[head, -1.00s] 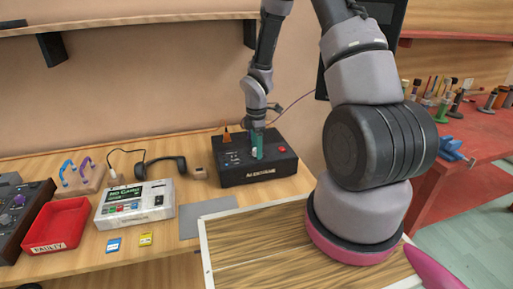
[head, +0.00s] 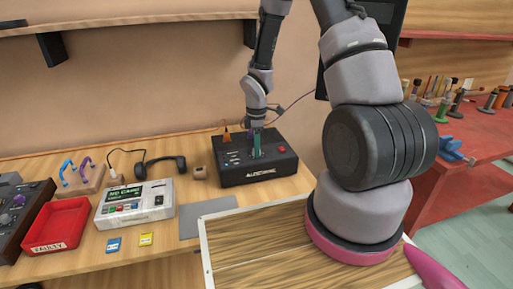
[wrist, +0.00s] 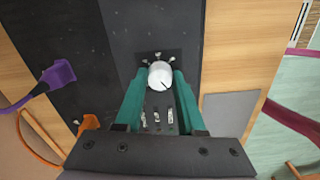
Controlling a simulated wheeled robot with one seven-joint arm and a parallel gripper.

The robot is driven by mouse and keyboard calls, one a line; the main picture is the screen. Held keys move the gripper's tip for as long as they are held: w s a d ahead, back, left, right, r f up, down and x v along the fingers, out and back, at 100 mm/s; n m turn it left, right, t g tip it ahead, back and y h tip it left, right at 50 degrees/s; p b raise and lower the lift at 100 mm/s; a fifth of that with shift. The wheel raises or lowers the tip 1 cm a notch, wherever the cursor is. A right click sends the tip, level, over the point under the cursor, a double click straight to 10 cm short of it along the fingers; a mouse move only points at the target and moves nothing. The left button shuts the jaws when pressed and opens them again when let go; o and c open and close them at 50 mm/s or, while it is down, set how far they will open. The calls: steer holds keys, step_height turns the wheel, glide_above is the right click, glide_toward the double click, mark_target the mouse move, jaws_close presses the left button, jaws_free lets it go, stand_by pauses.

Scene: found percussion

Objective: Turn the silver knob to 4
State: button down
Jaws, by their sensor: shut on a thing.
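The silver knob (wrist: 160,75) stands on the top of a black box (head: 262,177), which also fills the middle of the wrist view (wrist: 222,40). The knob has a pale round top with a short dark pointer line, which runs toward the lower right in the wrist view. Small marks surround it, but their numbers are too small to read. My gripper (wrist: 159,77) has teal fingers, one on each side of the knob, and is shut on it. In the head view my gripper (head: 257,150) points down onto the box and hides the knob.
Several small metal switches (wrist: 157,118) sit between my fingers beside the knob. Purple (wrist: 58,74) and orange (wrist: 88,123) plugs are at the left of the wrist view. A white device (head: 135,204), a red tray (head: 58,225) and a grey mat (head: 208,214) lie left of the box.

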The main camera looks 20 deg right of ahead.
steer(key=m, duration=0.5)
steer(key=shift+m, duration=0.3)
steer(key=m, duration=1.3)
steer(key=shift+m, duration=0.3)
steer(key=m, duration=1)
steer(key=shift+m, duration=2.2)
